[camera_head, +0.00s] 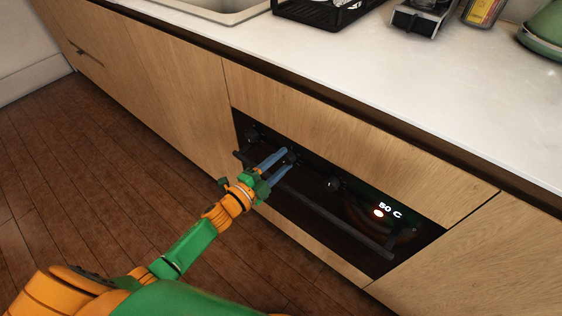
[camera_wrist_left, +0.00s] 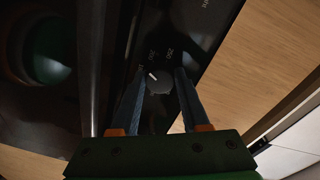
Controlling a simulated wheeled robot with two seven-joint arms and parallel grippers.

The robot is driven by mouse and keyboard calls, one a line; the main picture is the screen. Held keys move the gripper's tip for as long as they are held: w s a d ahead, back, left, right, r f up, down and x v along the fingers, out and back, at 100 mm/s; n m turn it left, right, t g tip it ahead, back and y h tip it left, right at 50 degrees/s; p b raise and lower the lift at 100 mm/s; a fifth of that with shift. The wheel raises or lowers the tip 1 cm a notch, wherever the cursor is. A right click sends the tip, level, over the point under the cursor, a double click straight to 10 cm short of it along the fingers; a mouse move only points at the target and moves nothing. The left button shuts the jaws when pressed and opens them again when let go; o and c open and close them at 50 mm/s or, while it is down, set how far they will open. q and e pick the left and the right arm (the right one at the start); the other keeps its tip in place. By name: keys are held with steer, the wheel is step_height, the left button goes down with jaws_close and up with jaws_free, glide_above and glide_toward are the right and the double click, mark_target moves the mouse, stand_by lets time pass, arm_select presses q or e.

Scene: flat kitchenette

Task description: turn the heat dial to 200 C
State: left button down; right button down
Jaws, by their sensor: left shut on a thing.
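The oven's black control panel has several round black knobs. My left gripper (camera_head: 289,161) reaches in from the left with its blue fingers at the middle knob. In the left wrist view the fingers stand on either side of this knob, the heat dial (camera_wrist_left: 158,84), and are shut on it. My right gripper is not in view.
Another knob (camera_head: 332,184) sits to the right of the fingers and one (camera_head: 251,135) to the left. The oven's bar handle (camera_head: 320,210) runs just below the panel. The white countertop (camera_head: 400,100) overhangs above, and the wooden floor is clear.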

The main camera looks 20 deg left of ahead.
arm_select(q)
steer(key=shift+m, duration=1.5)
steer(key=shift+c, duration=2)
jaws_free()
steer(key=v, duration=0.7)
steer(key=shift+p, duration=0.3)
steer(key=shift+s, duration=0.1)
